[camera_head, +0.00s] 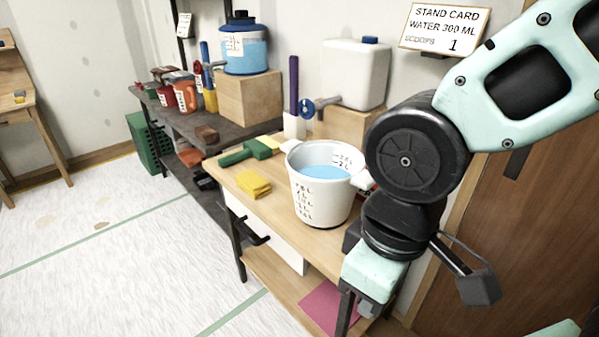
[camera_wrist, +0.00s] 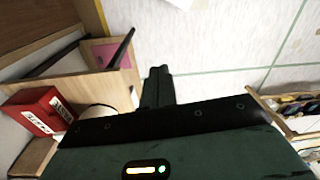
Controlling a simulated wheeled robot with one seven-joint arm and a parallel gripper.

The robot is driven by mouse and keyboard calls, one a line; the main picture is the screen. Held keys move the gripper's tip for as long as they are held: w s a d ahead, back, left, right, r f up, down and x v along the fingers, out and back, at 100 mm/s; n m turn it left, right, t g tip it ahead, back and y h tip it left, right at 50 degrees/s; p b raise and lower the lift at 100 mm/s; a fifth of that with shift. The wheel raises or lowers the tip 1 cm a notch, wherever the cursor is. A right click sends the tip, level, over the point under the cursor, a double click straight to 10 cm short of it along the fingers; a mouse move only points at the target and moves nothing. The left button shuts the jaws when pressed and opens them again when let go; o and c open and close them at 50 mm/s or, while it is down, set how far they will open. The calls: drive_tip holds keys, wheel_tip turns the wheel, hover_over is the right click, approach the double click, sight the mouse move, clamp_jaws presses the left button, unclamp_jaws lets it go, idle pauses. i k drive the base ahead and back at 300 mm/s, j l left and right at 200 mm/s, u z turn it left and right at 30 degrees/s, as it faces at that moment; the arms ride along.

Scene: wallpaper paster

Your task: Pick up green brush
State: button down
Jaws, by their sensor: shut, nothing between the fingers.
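The green brush (camera_head: 245,152) lies on the wooden table at its far left, beyond the yellow sponge and left of the white bucket. My gripper shows in the wrist view (camera_wrist: 158,75), with its dark fingers together and nothing between them. In the head view my arm hangs at the right, and its wrist is low by the near right part of the table, well apart from the brush. The brush is not clearly visible in the wrist view.
A white bucket (camera_head: 322,190) of blue water stands mid-table, between my arm and the brush. A yellow sponge (camera_head: 253,184) lies at the left edge. A white canister (camera_head: 355,75) stands on a wooden block behind. The floor (camera_head: 100,240) at left is clear.

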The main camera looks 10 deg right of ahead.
sight(262, 148)
drive_tip(key=i+j, duration=0.1)
drive_tip(key=j, duration=0.35)
drive_tip(key=i+j, duration=0.1)
drive_tip(key=j, duration=0.35)
drive_tip(key=i+j, duration=0.1)
drive_tip(key=j, duration=0.35)
drive_tip(key=i+j, duration=0.1)
drive_tip(key=j, duration=0.35)
drive_tip(key=i+j, duration=0.45)
drive_tip(key=j, duration=0.3)
drive_tip(key=i+j, duration=0.25)
drive_tip(key=i+l, duration=0.15)
drive_tip(key=i, duration=0.3)
drive_tip(key=i+l, duration=0.15)
drive_tip(key=i, duration=0.3)
